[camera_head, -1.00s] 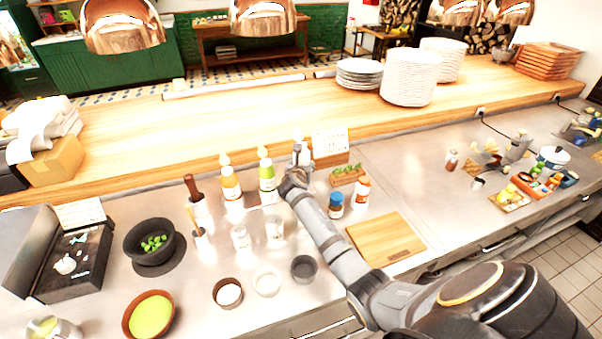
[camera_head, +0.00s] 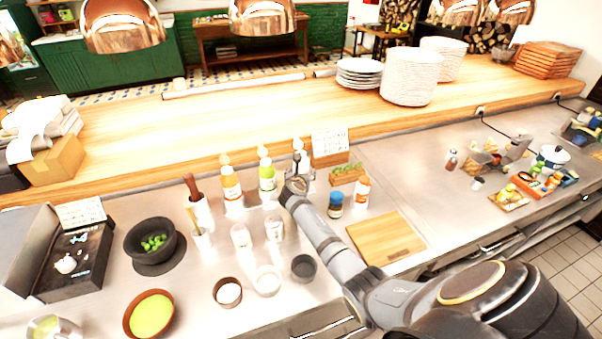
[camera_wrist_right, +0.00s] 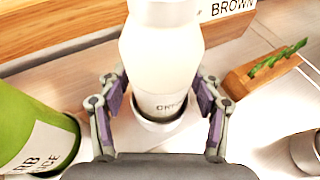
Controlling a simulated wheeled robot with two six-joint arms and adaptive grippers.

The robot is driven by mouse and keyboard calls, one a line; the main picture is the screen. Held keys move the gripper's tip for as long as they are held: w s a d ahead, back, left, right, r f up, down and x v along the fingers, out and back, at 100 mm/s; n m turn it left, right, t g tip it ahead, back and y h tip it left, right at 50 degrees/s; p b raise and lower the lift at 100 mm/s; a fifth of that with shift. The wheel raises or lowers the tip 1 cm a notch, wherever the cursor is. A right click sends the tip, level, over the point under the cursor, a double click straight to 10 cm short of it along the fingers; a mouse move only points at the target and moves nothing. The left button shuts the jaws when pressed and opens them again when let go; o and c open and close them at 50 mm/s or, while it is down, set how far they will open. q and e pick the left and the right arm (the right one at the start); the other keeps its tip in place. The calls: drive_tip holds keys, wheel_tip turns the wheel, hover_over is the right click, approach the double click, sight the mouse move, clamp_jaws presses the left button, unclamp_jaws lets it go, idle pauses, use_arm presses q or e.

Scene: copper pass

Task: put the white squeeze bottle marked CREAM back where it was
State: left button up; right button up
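The white squeeze bottle (camera_head: 302,162) stands upright in the bottle row, behind my right gripper (camera_head: 296,186). In the right wrist view the bottle (camera_wrist_right: 160,65) shows part of the CREAM lettering, and its foot sits in a round metal ring (camera_wrist_right: 160,122). My right gripper's fingers (camera_wrist_right: 160,92) are spread on either side of the bottle, with narrow gaps beside its lower body; the gripper looks open. My left gripper is not in view.
A green-filled bottle (camera_head: 267,175) stands just left; it shows large in the wrist view (camera_wrist_right: 32,130). A herb planter (camera_head: 346,175), a blue-capped jar (camera_head: 335,204) and an orange-labelled bottle (camera_head: 362,190) are right. A wooden board (camera_head: 385,238) lies right.

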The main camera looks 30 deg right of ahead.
drive_tip(key=shift+r, duration=0.15)
drive_tip(key=shift+s+a+r, duration=0.1)
drive_tip(key=shift+s+a, duration=0.05)
drive_tip(key=v, duration=1.1)
drive_tip(key=shift+s+a+r, duration=0.1)
drive_tip(key=shift+s+a, duration=0.1)
